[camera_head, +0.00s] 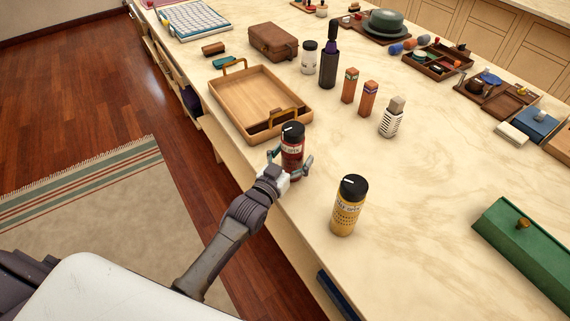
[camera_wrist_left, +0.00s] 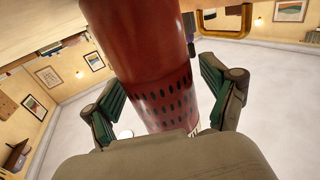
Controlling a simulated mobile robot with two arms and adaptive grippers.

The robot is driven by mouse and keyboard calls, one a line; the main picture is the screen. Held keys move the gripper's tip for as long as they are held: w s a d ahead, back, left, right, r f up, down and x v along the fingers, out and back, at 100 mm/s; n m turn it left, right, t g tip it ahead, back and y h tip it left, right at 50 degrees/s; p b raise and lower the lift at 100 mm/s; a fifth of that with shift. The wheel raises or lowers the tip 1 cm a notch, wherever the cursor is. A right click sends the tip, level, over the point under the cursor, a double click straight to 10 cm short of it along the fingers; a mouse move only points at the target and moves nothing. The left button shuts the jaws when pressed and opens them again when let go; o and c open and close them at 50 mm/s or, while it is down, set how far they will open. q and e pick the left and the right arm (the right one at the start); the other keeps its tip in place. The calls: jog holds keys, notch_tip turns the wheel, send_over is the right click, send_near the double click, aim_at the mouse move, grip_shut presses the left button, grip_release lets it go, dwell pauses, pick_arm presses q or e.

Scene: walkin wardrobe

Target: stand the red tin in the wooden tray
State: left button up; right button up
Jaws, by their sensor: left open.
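The red tin (camera_head: 292,146) with a black lid stands upright on the counter, close to the near corner of the wooden tray. The wooden tray (camera_head: 258,97) is empty and has two brass handles; a handle also shows in the left wrist view (camera_wrist_left: 226,22). My left gripper (camera_head: 290,170) is open with its fingers on either side of the red tin. In the left wrist view the tin (camera_wrist_left: 155,70) fills the middle, between the open green-padded fingers (camera_wrist_left: 158,103). I cannot tell whether a finger touches it. My right gripper is not in view.
A yellow tin (camera_head: 349,205) with a black lid stands on the counter to the right. Behind are two orange-brown bottles (camera_head: 349,86), a striped bottle (camera_head: 390,118) and a dark bottle (camera_head: 328,65). A green box (camera_head: 525,250) lies at right. The middle counter is clear.

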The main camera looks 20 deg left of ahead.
pick_arm(q)
jog(key=s+a+b, duration=0.1)
jog(key=s+a, duration=0.1)
jog(key=s, duration=1.1)
jog(key=shift+s+a+f, duration=0.25)
jog(key=shift+a+f, duration=0.05)
jog(key=shift+a, duration=0.05)
